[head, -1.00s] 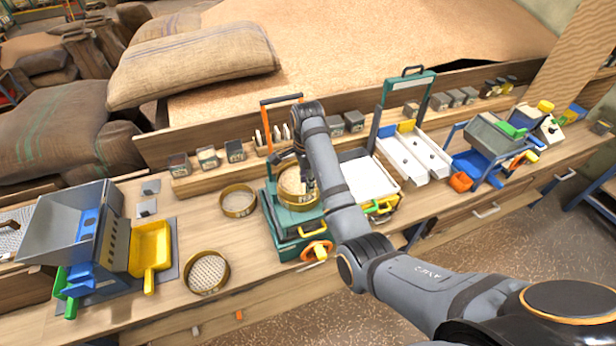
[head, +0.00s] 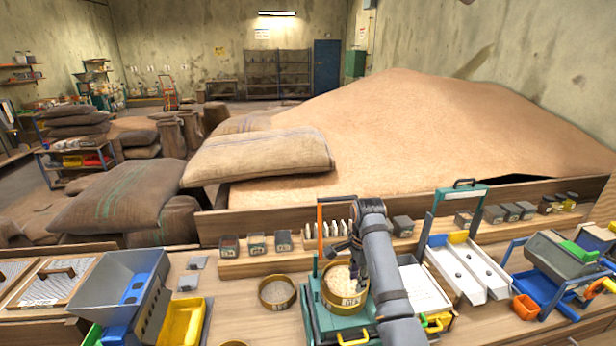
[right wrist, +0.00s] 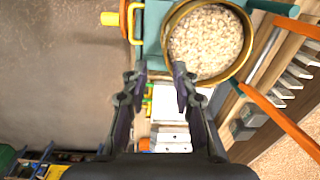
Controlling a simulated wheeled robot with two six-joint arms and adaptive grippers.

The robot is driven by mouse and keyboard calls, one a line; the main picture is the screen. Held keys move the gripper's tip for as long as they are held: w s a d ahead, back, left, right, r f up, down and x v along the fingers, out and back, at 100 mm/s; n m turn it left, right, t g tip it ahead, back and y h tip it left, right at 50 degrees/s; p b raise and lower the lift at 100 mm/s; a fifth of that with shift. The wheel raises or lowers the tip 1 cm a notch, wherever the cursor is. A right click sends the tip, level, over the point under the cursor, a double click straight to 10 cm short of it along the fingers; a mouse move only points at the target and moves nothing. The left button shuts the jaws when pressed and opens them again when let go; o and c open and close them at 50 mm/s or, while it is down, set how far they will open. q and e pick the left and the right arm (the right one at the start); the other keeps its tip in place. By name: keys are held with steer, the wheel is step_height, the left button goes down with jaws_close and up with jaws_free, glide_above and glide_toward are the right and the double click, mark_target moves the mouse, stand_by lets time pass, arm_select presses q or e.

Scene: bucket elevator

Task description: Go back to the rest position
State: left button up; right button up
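My right gripper (head: 350,258) hangs over the bench beside a round brass sieve (head: 345,301) of pale grain. The sieve sits on a green machine (head: 316,322). In the right wrist view the right gripper (right wrist: 158,74) has its two fingers apart with nothing between them. The sieve of grain (right wrist: 205,42) lies beyond and to the right of its fingertips there. My right arm hides part of the machine in the head view. My left gripper is in neither view.
A second round sieve (head: 278,291) lies left of the machine. White trays (head: 468,270) and a blue and green device are at the right. An orange upright (head: 320,228) rises behind the machine.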

steer(key=s+d+f+n+t, duration=0.1)
steer(key=s+d+f+n, duration=0.25)
steer(key=s+f, duration=0.3)
steer(key=s+d+f+n+t, duration=0.1)
steer(key=s+d+f+n, duration=0.2)
steer(key=s+f+n, duration=0.35)
steer(key=s+r+n+t+h, duration=0.1)
steer(key=s+r+n, duration=0.2)
steer(key=s+n, duration=0.85)
steer(key=s+d+f+m+g+b, duration=0.15)
steer(key=s+f+b, duration=0.25)
steer(key=f, duration=1.3)
steer(key=s+d+f+m+t+b, duration=0.1)
steer(key=s+d+f+m+b, duration=0.15)
steer(key=f, duration=1.35)
steer(key=s+f+m+g+b, duration=0.1)
steer(key=s+f+b, duration=0.5)
steer(key=s+f, duration=1.3)
step_height(320, 180, down, 3)
steer(key=shift+f+g+b, duration=0.15)
steer(key=shift+g+b, duration=0.15)
steer(key=shift+g, duration=0.05)
